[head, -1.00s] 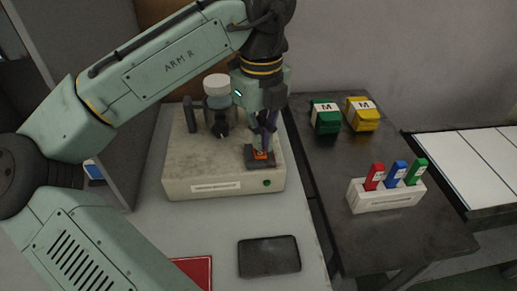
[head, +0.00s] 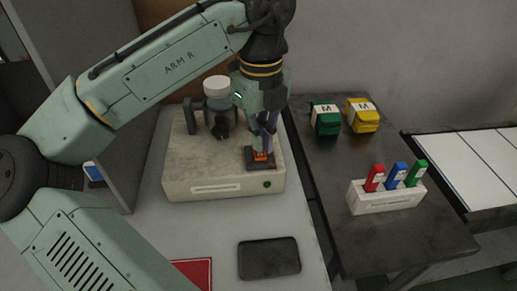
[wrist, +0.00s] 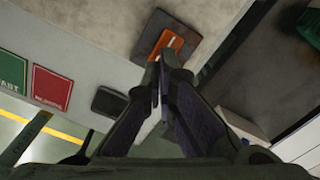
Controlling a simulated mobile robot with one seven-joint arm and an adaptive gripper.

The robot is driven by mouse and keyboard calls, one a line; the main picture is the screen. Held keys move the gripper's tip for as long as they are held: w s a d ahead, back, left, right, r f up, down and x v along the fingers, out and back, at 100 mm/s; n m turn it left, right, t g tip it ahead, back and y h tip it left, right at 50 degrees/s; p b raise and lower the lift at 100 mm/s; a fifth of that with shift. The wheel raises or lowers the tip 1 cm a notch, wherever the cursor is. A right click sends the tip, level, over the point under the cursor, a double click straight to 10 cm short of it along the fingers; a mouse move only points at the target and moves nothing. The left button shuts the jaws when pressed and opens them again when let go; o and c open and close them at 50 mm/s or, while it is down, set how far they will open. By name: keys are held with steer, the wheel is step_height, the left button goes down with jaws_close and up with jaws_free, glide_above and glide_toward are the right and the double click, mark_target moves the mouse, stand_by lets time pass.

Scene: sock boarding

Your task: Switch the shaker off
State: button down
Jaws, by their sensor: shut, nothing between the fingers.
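The shaker (head: 215,163) is a beige box on the pale bench, with a white-capped bottle (head: 217,88) held upright on top. Its orange rocker switch (head: 260,156) sits on a dark plate at the right front of the top. A small green lamp (head: 267,184) shows on the front face. My gripper (head: 264,146) is shut and empty, pointing down right at the switch. In the wrist view the fingertips (wrist: 166,62) overlap the near edge of the orange switch (wrist: 173,44). I cannot tell whether they touch it.
A dark flat pad (head: 269,257) and a red mat (head: 194,271) lie on the bench in front. On the dark table to the right are a white rack (head: 386,197) with red, blue and green pieces, and green (head: 325,119) and yellow (head: 362,116) boxes marked M.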

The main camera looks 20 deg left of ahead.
mark_target(260, 155)
steer(key=shift+f+b, duration=0.5)
steer(key=shift+f, duration=0.7)
stand_by(0.5)
steer(key=shift+r, duration=0.1)
step_height(260, 155, up, 7)
steer(key=p, duration=0.8)
stand_by(0.5)
